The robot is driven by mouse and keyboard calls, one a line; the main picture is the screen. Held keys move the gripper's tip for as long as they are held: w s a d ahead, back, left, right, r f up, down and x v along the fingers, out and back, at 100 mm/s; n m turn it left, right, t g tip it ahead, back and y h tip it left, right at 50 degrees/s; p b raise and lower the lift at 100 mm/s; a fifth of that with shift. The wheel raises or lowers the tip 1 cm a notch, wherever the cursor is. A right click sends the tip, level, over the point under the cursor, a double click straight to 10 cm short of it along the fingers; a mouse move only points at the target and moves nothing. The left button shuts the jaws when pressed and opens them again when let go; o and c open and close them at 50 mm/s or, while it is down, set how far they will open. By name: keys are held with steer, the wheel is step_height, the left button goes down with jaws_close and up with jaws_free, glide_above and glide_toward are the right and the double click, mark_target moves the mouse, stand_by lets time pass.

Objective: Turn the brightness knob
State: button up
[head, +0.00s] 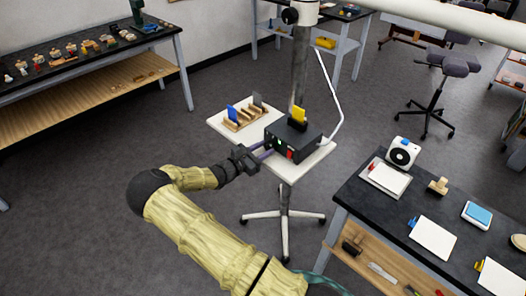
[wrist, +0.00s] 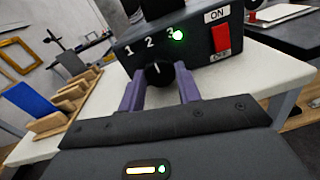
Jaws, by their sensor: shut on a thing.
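A black control box (head: 306,140) stands on a white stand top (head: 226,122) and fills the upper wrist view (wrist: 200,52). Its front carries the numbers 1, 2 and 3, a lit green light (wrist: 179,35) by the 3, and a red ON/OFF switch (wrist: 221,40). The round black brightness knob (wrist: 160,74) is below the numbers, its white mark pointing roughly up, near the 2. My gripper (wrist: 161,84) has its purple fingers on both sides of the knob, shut on it. In the head view my gripper (head: 266,148) reaches the box front from the left.
A wooden rack (head: 243,119) with a blue card (head: 233,114) and a grey card stands left of the box. A dark workbench (head: 394,221) is at right. Open floor lies around the stand.

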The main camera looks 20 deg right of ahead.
steer(key=o, duration=1)
steer(key=shift+c, duration=0.2)
steer(key=shift+a, duration=0.1)
steer(key=b+v, duration=0.3)
steer(key=v, duration=1.4)
steer(key=shift+a, duration=0.2)
steer(key=shift+r, duration=0.1)
